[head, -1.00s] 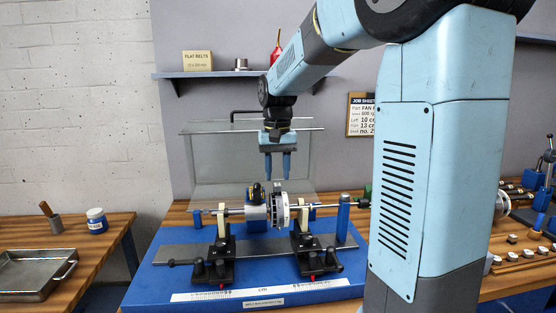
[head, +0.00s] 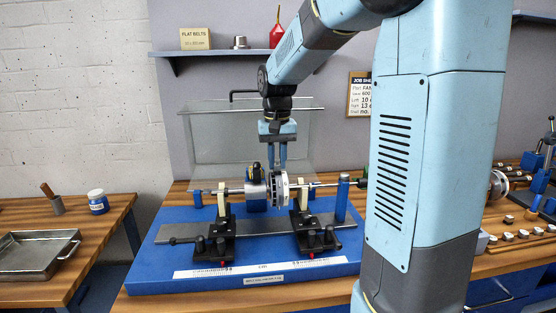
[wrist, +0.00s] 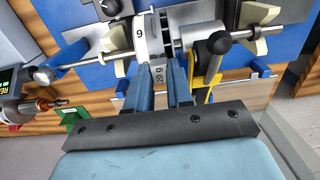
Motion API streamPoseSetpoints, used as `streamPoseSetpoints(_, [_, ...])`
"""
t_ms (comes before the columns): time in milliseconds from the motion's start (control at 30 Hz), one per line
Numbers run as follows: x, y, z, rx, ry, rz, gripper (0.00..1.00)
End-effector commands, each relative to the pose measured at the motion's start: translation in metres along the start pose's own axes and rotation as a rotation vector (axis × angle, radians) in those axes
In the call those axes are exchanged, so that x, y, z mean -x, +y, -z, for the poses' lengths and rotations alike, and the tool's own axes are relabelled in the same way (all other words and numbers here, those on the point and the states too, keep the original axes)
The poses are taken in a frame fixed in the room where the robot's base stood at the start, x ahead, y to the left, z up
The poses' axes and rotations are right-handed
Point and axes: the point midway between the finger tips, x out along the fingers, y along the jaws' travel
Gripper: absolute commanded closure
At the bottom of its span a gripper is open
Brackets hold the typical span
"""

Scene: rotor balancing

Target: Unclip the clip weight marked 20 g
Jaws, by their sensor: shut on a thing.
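The rotor (head: 279,189) sits on its shaft between two supports on the blue balancing stand. In the wrist view its white rim (wrist: 141,36) shows an upside-down digit that reads 6 or 9. My gripper (head: 277,170) points straight down just above the rotor. The wrist view shows its two blue fingers closed on a pale clip weight (wrist: 159,75) marked 20 g. The clip sits at the rotor's rim, apparently still against it; the fingers hide most of it. It is too small to make out in the head view.
The blue stand (head: 140,277) carries black shaft supports (head: 220,232) and a blue post (head: 342,200). A clear guard panel (head: 220,140) stands behind the rotor. A metal tray (head: 38,258) lies on the left table. Several small weights (head: 523,234) are on the right.

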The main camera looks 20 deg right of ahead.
Motion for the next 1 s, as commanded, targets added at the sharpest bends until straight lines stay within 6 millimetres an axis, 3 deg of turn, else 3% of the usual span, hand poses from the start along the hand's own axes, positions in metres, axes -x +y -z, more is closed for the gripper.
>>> streamPoseSetpoints(100, [0.0,0.0,0.0,0.0,0.0,0.0,1.0])
streamPoseSetpoints(1000, [0.018,0.0,0.0,0.0,0.0,0.0,1.0])
